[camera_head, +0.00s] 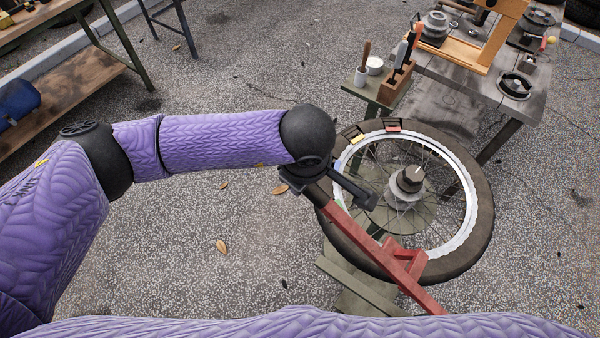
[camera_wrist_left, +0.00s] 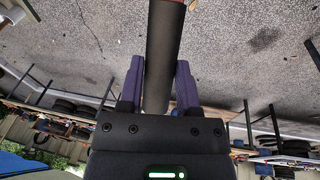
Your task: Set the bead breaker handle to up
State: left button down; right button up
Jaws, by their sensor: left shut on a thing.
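The bead breaker handle is a long red bar (camera_head: 352,228) with a dark grip (camera_head: 319,194) on its upper left end. It slants from my left gripper down to the right, across the near side of a spoked wheel (camera_head: 478,240). My left gripper (camera_head: 316,188) is shut around the dark grip. In the left wrist view the dark grip (camera_wrist_left: 162,50) passes between my two fingers (camera_wrist_left: 158,85), with red just showing at the top edge. The bar's lower right end is hidden behind my purple body covering. My right gripper is not in view.
The wheel lies on a green stand (camera_head: 350,292). A grey work table (camera_head: 540,95) with tools stands at the upper right. A small green side table (camera_head: 372,93) holds cups and a wooden tool block (camera_head: 395,85). A wooden-topped bench (camera_head: 60,95) is at the upper left. Pavement between is clear.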

pick_arm(q)
jog(key=shift+d+r, duration=0.2)
jog(key=shift+r, duration=0.1)
jog(key=c, duration=0.8)
grip_release()
jog(key=o, duration=0.5)
jog(key=shift+s+d, duration=0.1)
jog(key=shift+s, duration=0.05)
jog(key=shift+f, duration=0.1)
jog(key=v, duration=1)
